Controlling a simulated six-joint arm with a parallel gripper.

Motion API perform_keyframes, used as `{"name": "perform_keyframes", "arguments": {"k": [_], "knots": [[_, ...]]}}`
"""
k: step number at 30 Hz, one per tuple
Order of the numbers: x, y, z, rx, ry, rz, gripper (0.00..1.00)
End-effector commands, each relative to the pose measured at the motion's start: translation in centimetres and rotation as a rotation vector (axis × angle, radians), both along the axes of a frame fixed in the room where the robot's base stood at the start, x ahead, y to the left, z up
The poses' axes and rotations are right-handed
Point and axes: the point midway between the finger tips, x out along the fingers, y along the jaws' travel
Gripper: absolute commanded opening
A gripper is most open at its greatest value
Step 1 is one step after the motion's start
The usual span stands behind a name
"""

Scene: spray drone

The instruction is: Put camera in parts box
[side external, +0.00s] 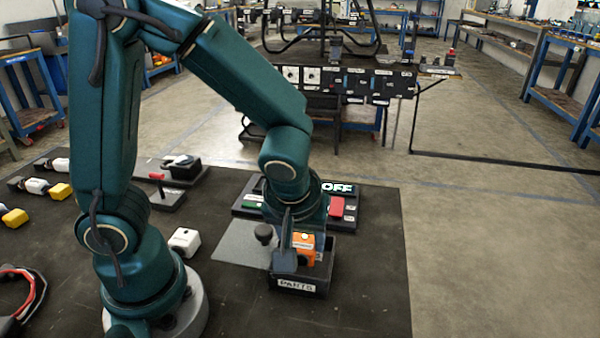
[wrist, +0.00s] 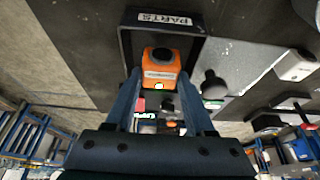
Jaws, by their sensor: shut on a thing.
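The camera (side external: 304,249) is an orange block with a pale label. My gripper (side external: 298,256) points down and is shut on it, with one finger on each side in the wrist view (wrist: 160,82). The camera also shows in the wrist view (wrist: 160,66). The parts box (side external: 298,287) is a black open box with a white PARTS label, and it also shows in the wrist view (wrist: 197,50). The camera is over or within the box opening; whether it touches the floor is hidden.
A grey plate with a dark knob (side external: 263,232) lies directly left of the box. Behind stands a dark panel with an OFF sign (side external: 338,188) and a red block (side external: 337,207). A white block (side external: 184,241) sits further left. The mat right of the box is clear.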

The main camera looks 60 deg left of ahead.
Motion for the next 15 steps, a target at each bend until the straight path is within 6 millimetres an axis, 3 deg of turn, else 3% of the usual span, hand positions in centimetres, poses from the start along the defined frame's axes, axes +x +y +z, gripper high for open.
{"name": "perform_keyframes", "arguments": {"k": [6,15], "knots": [[0.0,0.0,-2.4,0.002,0.003,-0.001,0.00],[0.0,0.0,-2.6,-0.001,0.001,0.000,0.00]]}}
